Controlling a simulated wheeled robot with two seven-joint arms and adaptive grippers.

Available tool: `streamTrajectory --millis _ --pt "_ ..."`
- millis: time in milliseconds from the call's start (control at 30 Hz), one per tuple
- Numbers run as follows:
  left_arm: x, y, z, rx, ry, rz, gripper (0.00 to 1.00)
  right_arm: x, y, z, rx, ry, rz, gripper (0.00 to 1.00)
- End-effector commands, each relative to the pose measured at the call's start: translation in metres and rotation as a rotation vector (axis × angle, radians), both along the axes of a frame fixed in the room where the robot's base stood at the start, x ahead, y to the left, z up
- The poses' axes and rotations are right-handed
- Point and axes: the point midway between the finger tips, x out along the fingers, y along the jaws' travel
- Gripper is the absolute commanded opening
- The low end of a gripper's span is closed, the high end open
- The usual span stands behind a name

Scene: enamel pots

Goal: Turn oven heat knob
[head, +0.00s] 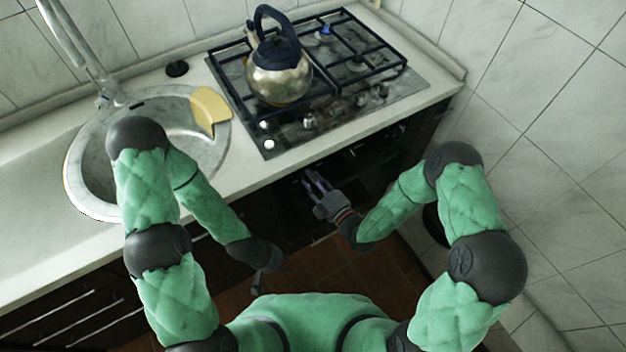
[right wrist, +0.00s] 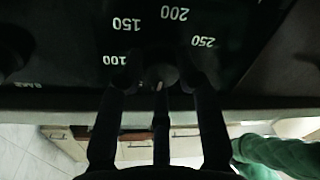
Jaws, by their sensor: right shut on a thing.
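The oven heat knob (right wrist: 158,78) is a dark round knob on a black panel. White numbers 100, 150, 200 and 250 are printed around it, upside down in the right wrist view. My right gripper (right wrist: 160,88) has its dark fingers at the knob and is shut on it; the fingers partly hide it. In the head view, my right gripper (head: 314,182) reaches to the dark oven front (head: 358,155) below the counter edge, and the knob cannot be made out there. My left gripper (head: 257,282) hangs low, away from the oven; its fingers are too small and dark to read.
A metal kettle (head: 279,75) stands on the gas hob (head: 385,92) above the oven. A round sink (head: 85,190) with a yellow cloth (head: 209,108) is at the left. The white counter (head: 40,245) edge runs just above my right gripper. A tiled wall (head: 550,150) bounds the right side.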

Motion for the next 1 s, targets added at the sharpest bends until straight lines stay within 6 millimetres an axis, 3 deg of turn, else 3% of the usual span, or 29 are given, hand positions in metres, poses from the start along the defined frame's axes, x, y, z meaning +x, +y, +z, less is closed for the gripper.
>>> streamTrajectory --millis 600,1000 --pt "0.0 0.0 -0.012 0.0 0.0 0.0 0.35 -0.001 0.003 0.001 0.33 0.182 0.011 0.02" --pt "0.0 0.0 -0.013 0.0 0.0 0.0 0.35 0.0 0.003 0.003 0.388 0.214 0.011 0.02"
